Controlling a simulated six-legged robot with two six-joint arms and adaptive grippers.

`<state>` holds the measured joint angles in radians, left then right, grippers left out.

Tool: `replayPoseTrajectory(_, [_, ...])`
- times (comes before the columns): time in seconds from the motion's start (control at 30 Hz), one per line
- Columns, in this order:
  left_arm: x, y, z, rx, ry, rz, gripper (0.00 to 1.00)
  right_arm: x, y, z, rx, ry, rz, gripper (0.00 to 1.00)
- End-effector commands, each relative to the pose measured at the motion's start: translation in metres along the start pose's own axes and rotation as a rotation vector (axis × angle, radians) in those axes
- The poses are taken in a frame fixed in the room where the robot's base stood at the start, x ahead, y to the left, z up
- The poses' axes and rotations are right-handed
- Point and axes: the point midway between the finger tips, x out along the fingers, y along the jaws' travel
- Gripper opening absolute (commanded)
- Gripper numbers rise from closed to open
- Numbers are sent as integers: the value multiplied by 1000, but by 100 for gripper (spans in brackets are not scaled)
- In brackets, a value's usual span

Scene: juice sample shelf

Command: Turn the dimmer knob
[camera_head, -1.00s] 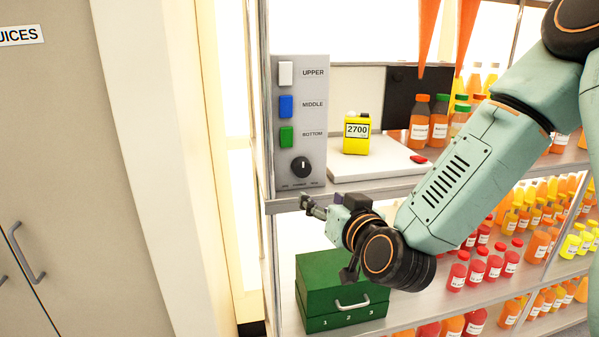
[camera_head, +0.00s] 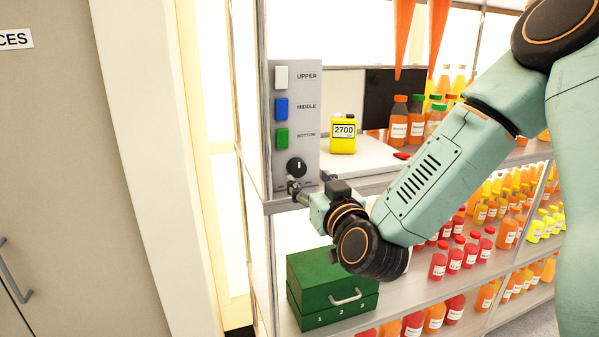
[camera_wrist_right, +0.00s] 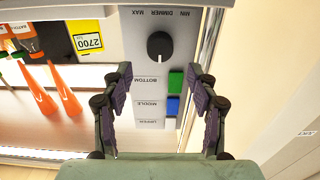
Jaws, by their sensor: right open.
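The dimmer knob (camera_head: 297,167) is a round black knob with a white mark, low on the grey control panel (camera_head: 310,120). My right gripper (camera_head: 300,190) is just below the knob in the head view. In the right wrist view its two fingers (camera_wrist_right: 162,80) are spread, with nothing between them at the tips. The knob stands beyond them, apart from both fingers. My left gripper is not in view.
White, blue (camera_head: 281,109) and green switches sit above the knob. A yellow canister marked 2700 (camera_head: 343,135) stands right of the panel on a white plate. A green drawer box (camera_head: 318,292) is on the shelf below. Several juice bottles fill the shelves at right.

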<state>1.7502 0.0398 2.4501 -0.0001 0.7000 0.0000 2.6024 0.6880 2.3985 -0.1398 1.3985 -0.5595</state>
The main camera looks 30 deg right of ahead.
Motion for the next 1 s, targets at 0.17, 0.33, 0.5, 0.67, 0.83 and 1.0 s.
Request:
replayPoseTrajectory(0.17, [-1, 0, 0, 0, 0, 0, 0, 29, 1, 0, -4, 1, 0, 59])
replayPoseTrajectory(0.33, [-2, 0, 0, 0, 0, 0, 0, 49, 0, 0, -2, 0, 1, 59])
replayPoseTrajectory(0.5, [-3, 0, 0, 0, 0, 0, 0, 58, -2, 0, 1, 0, 0, 59])
replayPoseTrajectory(0.67, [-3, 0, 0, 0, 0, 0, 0, 59, -3, 0, 1, -1, 0, 59])
replayPoseTrajectory(0.83, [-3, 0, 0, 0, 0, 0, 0, 59, -3, 0, 1, -1, 1, 55])
replayPoseTrajectory(1.0, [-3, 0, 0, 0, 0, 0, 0, 59, -3, 0, 1, -1, 1, 40])
